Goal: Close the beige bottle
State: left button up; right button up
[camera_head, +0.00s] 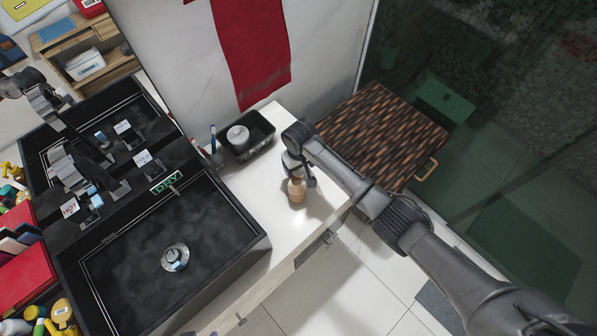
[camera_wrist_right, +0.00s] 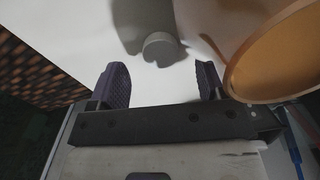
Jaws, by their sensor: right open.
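The beige bottle (camera_head: 297,190) stands upright on the white counter to the right of the black sink. My right gripper (camera_head: 300,172) is just behind and above it, partly overlapping it in the head view. In the right wrist view the jaws of my right gripper (camera_wrist_right: 162,84) are open and empty. A small pale round piece, looking like a cap (camera_wrist_right: 160,46), lies on the counter beyond the gap between the fingers. A large orange-beige round shape, apparently the bottle (camera_wrist_right: 278,55), is close beside the right-hand finger.
A black basket (camera_head: 247,137) with a white roll stands behind on the counter (camera_head: 270,175). The black sink (camera_head: 165,255) lies to the left. A woven hamper (camera_head: 380,130) stands beyond the counter's right edge. A red towel (camera_head: 250,50) hangs on the wall.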

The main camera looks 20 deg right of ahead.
aim_at(299, 172)
notch_tip(299, 172, down, 2)
jog(key=shift+w+f, duration=0.1)
jog(key=shift+f, duration=0.15)
jog(key=shift+f+b, duration=0.3)
jog(key=shift+f, duration=0.1)
jog(key=c, duration=1)
jog(key=shift+r, duration=0.1)
